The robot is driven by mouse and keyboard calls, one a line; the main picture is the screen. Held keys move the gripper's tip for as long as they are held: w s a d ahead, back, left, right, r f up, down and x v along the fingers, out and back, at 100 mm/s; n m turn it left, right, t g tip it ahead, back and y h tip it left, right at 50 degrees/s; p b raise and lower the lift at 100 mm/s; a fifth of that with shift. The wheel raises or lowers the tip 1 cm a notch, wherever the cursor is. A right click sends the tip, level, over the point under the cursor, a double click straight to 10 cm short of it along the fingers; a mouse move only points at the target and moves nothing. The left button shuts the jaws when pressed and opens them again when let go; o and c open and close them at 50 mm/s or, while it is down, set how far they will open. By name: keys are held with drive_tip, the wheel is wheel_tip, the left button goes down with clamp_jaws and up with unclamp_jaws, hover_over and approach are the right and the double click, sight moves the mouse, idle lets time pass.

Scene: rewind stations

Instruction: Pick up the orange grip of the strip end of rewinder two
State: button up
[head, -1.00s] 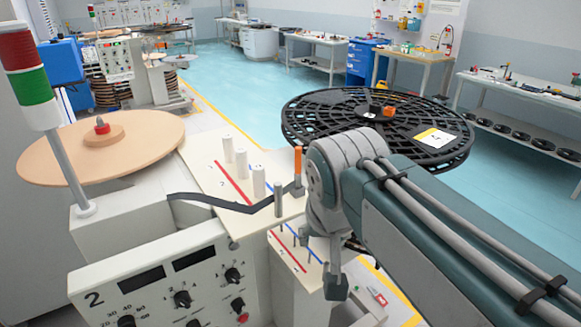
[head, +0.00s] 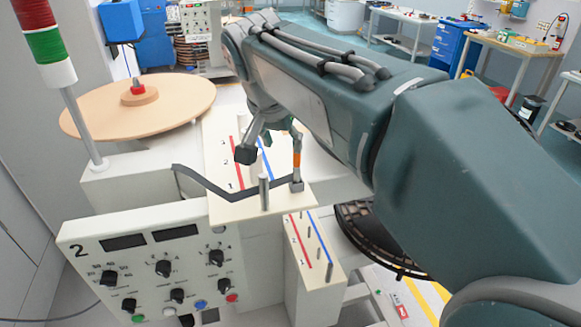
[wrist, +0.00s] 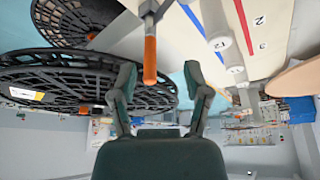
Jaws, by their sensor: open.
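The orange grip (head: 297,160) stands upright on a small grey clamp (head: 296,185) at the end of the dark strip (head: 222,192), on the cream top plate of rewinder two. In the wrist view the orange grip (wrist: 150,60) appears between the two fingers. My gripper (head: 271,145) is open and empty beside and above the grip. It also shows open in the wrist view (wrist: 159,72). In the head view one finger is left of the grip and the other overlaps its upper part. I cannot tell whether they touch.
A metal post (head: 264,192) stands close to the clamp. The panel marked 2 (head: 150,260) has several knobs. A signal lamp (head: 45,45) and a tan disc (head: 137,105) are at left. Black reels (wrist: 85,80) and white posts (wrist: 219,38) show in the wrist view.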

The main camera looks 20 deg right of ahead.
sight(297, 158)
drive_tip(key=d+f, duration=0.1)
drive_tip(key=f, duration=0.1)
drive_tip(key=w+d+f, duration=0.2)
drive_tip(key=d+f, duration=0.1)
drive_tip(key=shift+w+f, duration=0.2)
drive_tip(key=shift+f, duration=0.1)
drive_tip(key=shift+w+a+f, duration=0.1)
drive_tip(key=shift+a+f, duration=0.05)
drive_tip(key=shift+f, duration=0.15)
drive_tip(key=shift+w+a+f, duration=0.1)
drive_tip(key=shift+a+f, duration=0.1)
drive_tip(key=shift+a, duration=0.05)
drive_tip(key=shift+d, duration=0.3)
clamp_jaws()
